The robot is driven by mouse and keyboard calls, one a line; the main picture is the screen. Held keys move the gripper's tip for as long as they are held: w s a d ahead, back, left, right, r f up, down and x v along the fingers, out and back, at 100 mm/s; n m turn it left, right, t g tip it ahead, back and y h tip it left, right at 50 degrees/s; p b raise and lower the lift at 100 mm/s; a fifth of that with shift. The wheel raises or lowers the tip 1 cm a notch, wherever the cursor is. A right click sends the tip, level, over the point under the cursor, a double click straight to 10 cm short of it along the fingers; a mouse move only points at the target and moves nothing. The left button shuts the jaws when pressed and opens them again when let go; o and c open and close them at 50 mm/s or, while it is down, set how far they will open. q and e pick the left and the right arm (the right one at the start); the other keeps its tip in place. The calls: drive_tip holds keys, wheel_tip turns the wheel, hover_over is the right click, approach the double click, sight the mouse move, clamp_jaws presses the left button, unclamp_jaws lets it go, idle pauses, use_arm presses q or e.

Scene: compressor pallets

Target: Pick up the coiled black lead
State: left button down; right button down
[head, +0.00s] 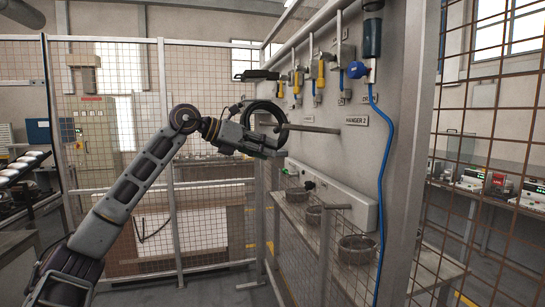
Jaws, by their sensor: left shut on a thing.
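The coiled black lead (268,104) shows as a thick black loop at the end of a grey peg (315,129) that sticks out of the wall panel beside a label reading "HANGER 2" (357,121). My left gripper (270,146) reaches in from the left and is shut on the coil at its lower side. The fingers and wrist hide part of the loop. I cannot tell whether the coil still rests on the peg or only surrounds its end. My right gripper is not in view.
Below, a bench (375,272) carries round bowls (357,248). A mesh fence (205,215) stands behind my arm.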

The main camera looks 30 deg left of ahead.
use_arm(q)
drive_tip(key=w+a+r+p, duration=0.1)
drive_tip(key=a+r, duration=0.2)
drive_tip(key=a, duration=0.2)
drive_tip(key=shift+w+a, duration=0.35)
drive_tip(key=shift+w, duration=0.05)
drive_tip(key=shift+r, duration=0.1)
idle(0.7)
